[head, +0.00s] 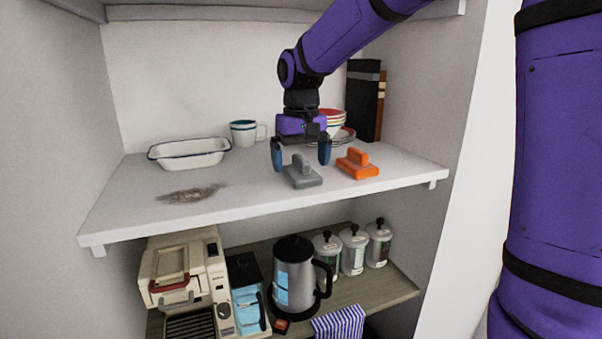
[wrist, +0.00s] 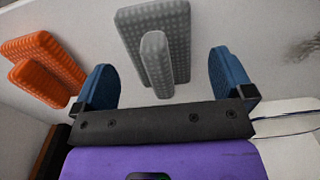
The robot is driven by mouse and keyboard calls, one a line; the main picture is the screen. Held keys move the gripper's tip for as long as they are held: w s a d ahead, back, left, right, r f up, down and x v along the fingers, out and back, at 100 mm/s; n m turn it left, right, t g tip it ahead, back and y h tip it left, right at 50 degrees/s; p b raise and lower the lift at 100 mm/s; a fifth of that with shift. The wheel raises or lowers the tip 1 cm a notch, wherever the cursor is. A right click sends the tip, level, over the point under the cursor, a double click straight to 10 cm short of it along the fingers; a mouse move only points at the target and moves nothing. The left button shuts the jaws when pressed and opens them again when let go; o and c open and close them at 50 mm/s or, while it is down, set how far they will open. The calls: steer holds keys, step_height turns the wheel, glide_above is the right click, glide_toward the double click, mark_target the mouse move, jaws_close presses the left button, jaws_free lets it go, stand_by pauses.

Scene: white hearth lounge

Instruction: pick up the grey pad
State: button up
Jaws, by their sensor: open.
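The grey pad (head: 303,176) lies on the upper white shelf near its front edge, a flat base with a raised handle block on top. In the wrist view the grey pad (wrist: 157,50) shows beyond and between my two blue fingers. My gripper (head: 300,152) is open and points down just above and behind the pad, with nothing held. In the wrist view my gripper (wrist: 165,80) has its fingers apart on either side of the pad's handle line. I cannot tell whether a finger touches the pad.
An orange pad (head: 357,164) lies close on the right. Bowls (head: 333,118) on plates and dark books (head: 363,95) stand behind. A white dish (head: 190,152), a mug (head: 243,132) and a brown smudge (head: 190,194) are left. A kettle (head: 296,275) stands on the lower shelf.

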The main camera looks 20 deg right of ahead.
steer(key=shift+f, duration=1)
steer(key=c, duration=1)
steer(key=shift+r, duration=0.1)
steer(key=shift+r, duration=0.4)
step_height(320, 180, up, 3)
steer(key=shift+f, duration=0.1)
steer(key=s, duration=0.5)
steer(key=s+r, duration=0.1)
steer(key=s, duration=0.4)
steer(key=s+d, duration=0.1)
steer(key=s, duration=0.5)
steer(key=shift+r, duration=0.15)
